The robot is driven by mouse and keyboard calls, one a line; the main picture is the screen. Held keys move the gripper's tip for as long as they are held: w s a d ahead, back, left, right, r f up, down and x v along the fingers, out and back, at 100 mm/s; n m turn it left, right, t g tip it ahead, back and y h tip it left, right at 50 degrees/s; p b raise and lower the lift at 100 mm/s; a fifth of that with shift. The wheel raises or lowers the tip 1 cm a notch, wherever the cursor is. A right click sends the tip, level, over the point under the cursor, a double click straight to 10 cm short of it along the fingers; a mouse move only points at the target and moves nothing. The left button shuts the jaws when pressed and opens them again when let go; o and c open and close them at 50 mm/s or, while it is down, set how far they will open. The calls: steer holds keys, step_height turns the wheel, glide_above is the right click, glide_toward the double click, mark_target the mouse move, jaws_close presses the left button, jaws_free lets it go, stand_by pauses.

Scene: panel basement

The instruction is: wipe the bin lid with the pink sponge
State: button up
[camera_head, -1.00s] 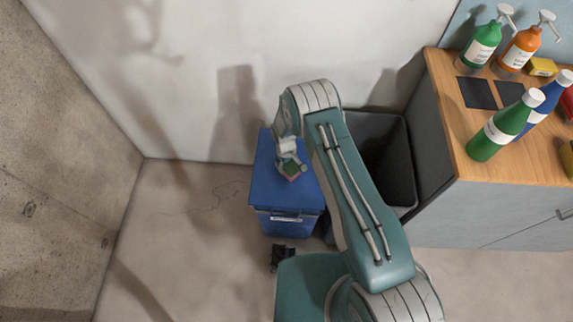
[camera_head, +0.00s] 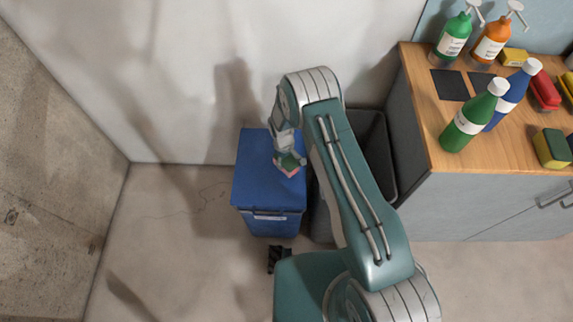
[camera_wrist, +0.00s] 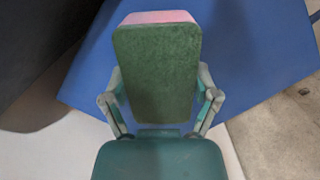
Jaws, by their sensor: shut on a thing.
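The pink sponge (camera_head: 291,172) has a dark green scouring side, which fills the middle of the wrist view (camera_wrist: 157,75) with a pink edge at its top. My gripper (camera_head: 288,160) is shut on the sponge, with one finger on each side of it in the wrist view (camera_wrist: 160,100). The blue bin lid (camera_head: 258,175) is flat on top of the blue bin (camera_head: 268,224). The sponge is over the right part of the lid in the head view. I cannot tell whether it touches the lid. The lid also shows behind the sponge in the wrist view (camera_wrist: 245,50).
A dark open bin (camera_head: 375,150) stands right of the blue bin, partly hidden by my arm. A wooden-topped cabinet (camera_head: 425,125) at the right holds bottles (camera_head: 468,122), sponges (camera_head: 552,148) and brushes (camera_head: 545,92). A white wall is behind; the floor at left is clear.

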steer(key=shift+w+a+r, duration=0.1)
steer(key=shift+a+r, duration=0.05)
steer(key=shift+r, duration=0.7)
steer(key=shift+d+r, duration=0.15)
steer(key=shift+r, duration=0.6)
steer(key=shift+d+r, duration=0.1)
steer(key=shift+r, duration=0.8)
steer(key=shift+a, duration=0.1)
steer(key=shift+a, duration=0.1)
